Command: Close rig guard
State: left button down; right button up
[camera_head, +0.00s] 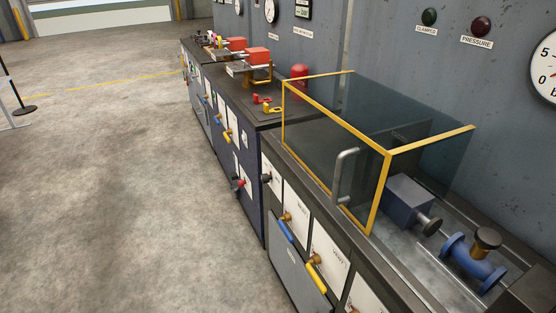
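The rig guard (345,135) is a clear, dark-tinted box with yellow edges. It stands on the rig bench at the right, with a grey upright handle (346,176) on its front face. The guard covers the left part of the bench top. A blue flanged spool (467,264) with a dark round cap lies outside the guard at the lower right. A grey-blue clamp block (409,201) with a dark knob sits at the guard's right end, left of the spool. Neither of my grippers is in view.
The bench front (318,246) has white panels with blue and yellow valve handles. More benches with red devices (257,57) continue to the back left. A grey wall with gauges and lamps (481,27) stands behind. The concrete floor (105,190) at left is clear.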

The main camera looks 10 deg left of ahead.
aim_at(339, 162)
jog(key=u, duration=1.7)
jog(key=i, duration=2.1)
jog(key=z, duration=3.35)
